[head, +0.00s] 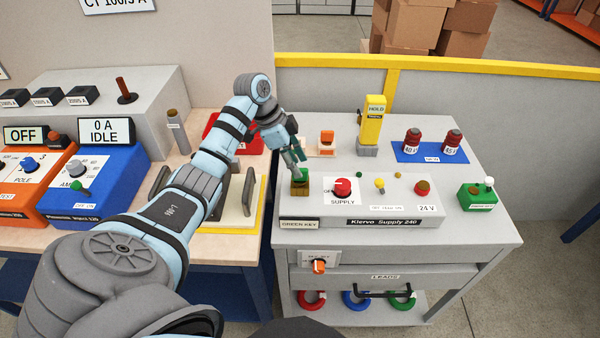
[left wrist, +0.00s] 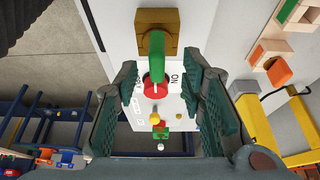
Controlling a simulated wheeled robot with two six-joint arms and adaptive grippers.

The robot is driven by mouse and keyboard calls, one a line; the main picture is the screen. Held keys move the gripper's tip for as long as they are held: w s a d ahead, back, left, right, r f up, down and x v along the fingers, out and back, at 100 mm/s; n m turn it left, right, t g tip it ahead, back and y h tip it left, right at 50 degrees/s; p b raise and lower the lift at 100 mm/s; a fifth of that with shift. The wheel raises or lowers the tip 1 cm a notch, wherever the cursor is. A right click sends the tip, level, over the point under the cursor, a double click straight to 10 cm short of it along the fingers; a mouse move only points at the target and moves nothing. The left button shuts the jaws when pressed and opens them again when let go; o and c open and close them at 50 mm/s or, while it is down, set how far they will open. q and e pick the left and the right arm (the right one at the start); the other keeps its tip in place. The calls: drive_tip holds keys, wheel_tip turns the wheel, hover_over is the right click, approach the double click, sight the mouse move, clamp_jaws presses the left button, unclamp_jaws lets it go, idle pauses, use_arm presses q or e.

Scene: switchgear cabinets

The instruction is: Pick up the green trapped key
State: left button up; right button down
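The green trapped key (head: 299,175) stands in a brass lock block (head: 301,188) at the left end of the grey supply panel, above the GREEN KEY label (head: 299,224). My left gripper (head: 296,163) is just above the key, pointing down at it. In the left wrist view the green key (left wrist: 157,58) rises from the brass block (left wrist: 157,22). The two dark green fingers of my left gripper (left wrist: 160,78) are spread wide, one on each side of the key's line, with gaps on both sides. Nothing is held. My right gripper is out of view.
A yellow HOLD device (head: 373,125) and an orange block (head: 327,140) stand behind. The left bench holds a cream-and-yellow stand (head: 238,215) beside my arm.

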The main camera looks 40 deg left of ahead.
sight(300, 179)
use_arm(q)
drive_tip(key=shift+x, duration=1.4)
drive_tip(key=shift+d, duration=0.1)
clamp_jaws()
